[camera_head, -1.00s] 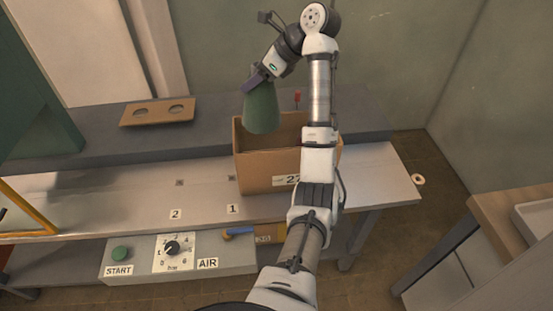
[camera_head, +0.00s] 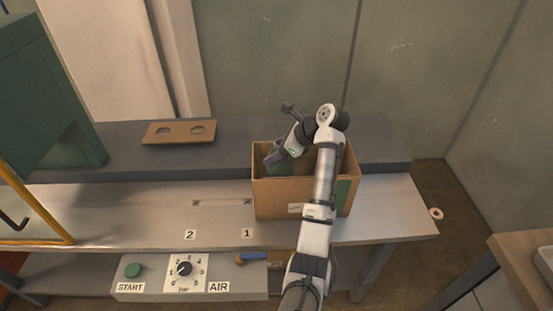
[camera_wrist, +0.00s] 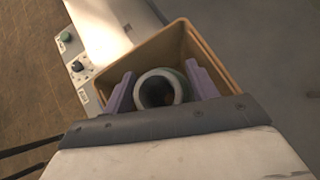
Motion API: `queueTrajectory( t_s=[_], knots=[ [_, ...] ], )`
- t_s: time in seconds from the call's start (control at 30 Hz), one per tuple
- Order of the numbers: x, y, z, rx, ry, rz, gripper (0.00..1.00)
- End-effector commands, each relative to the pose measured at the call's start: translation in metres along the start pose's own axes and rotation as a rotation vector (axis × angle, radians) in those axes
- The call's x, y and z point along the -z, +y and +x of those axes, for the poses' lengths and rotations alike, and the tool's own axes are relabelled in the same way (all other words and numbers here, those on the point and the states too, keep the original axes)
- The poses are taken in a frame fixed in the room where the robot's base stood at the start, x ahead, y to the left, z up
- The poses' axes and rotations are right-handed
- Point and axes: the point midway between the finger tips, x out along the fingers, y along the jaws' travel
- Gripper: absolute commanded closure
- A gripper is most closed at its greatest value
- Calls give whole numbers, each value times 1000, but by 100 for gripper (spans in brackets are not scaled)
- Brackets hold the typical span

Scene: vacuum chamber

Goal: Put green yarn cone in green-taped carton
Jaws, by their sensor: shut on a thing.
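The green yarn cone (camera_head: 282,169) is inside the cardboard carton (camera_head: 278,197), with its lower part hidden behind the front wall. Green tape (camera_head: 343,196) shows on the carton's right side. My gripper (camera_head: 277,158) is shut on the cone near its top and is at the carton's left opening. In the wrist view the hollow round end of the cone (camera_wrist: 177,78) sits between the purple fingers, with the carton walls (camera_wrist: 222,62) around it. Whether the cone touches the carton floor is hidden.
The carton stands on the grey bench (camera_head: 400,217) against a raised back ledge (camera_head: 240,150). A control panel (camera_head: 185,270) is below the front edge.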

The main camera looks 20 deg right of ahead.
Motion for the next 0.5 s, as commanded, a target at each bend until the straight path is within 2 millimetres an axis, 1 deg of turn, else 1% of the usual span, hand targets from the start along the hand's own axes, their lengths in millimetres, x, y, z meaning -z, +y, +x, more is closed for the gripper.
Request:
queueTrajectory(
  t_s=[0.27,0.5],
  knots=[
    [26,0,25,-1,-1,3,95],
    [28,0,28,2,-1,-1,95]
  ],
)
